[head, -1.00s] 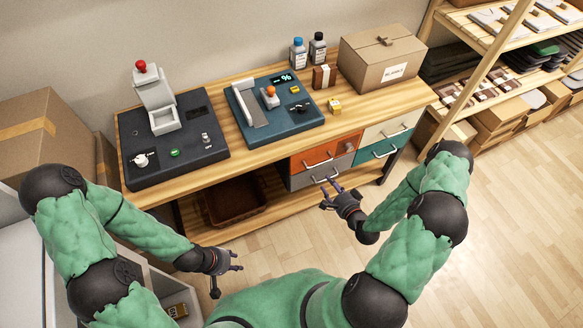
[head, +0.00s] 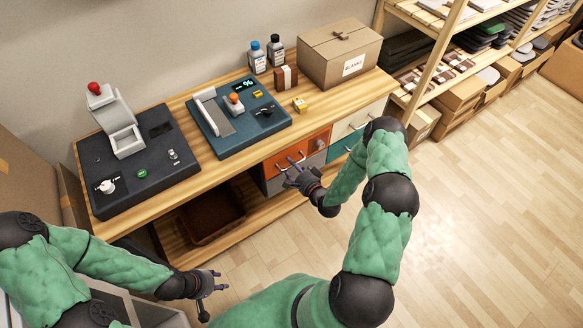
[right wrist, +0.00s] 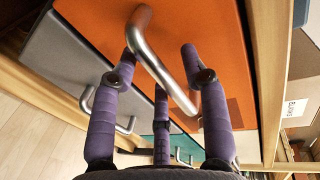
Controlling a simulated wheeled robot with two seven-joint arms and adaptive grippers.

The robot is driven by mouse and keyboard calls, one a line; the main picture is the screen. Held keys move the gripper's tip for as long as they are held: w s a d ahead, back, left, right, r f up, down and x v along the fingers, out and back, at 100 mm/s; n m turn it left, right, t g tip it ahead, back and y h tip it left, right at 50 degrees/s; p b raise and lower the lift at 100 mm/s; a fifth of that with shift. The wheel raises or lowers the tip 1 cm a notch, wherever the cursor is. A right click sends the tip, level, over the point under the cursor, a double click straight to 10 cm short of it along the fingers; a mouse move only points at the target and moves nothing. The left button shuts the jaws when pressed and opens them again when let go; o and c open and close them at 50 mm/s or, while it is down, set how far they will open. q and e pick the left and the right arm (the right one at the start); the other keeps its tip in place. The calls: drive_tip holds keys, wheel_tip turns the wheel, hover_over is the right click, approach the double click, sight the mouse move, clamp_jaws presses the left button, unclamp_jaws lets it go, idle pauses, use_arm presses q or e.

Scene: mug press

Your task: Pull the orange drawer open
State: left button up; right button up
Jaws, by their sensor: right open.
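The orange drawer (head: 285,151) is in the front of the wooden bench, upper left of a block of coloured drawers, and looks closed. It also fills much of the right wrist view (right wrist: 205,35). Its silver bar handle (right wrist: 160,62) runs between the purple fingers of my right gripper (right wrist: 165,75) in that view. The fingers are open around the handle; I cannot tell whether they touch it. In the head view my right gripper (head: 291,172) is in front of the drawer and hides part of it. My left gripper (head: 220,287) is low at the left, empty, away from the bench.
A grey drawer (right wrist: 70,65) lies below the orange one, with white and teal drawers (head: 345,142) to the right. On the bench stand two machines, bottles and a cardboard box (head: 340,55). The floor (head: 480,220) right of my right arm is clear.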

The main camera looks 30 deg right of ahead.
drive_tip(key=shift+w, duration=0.15)
clamp_jaws()
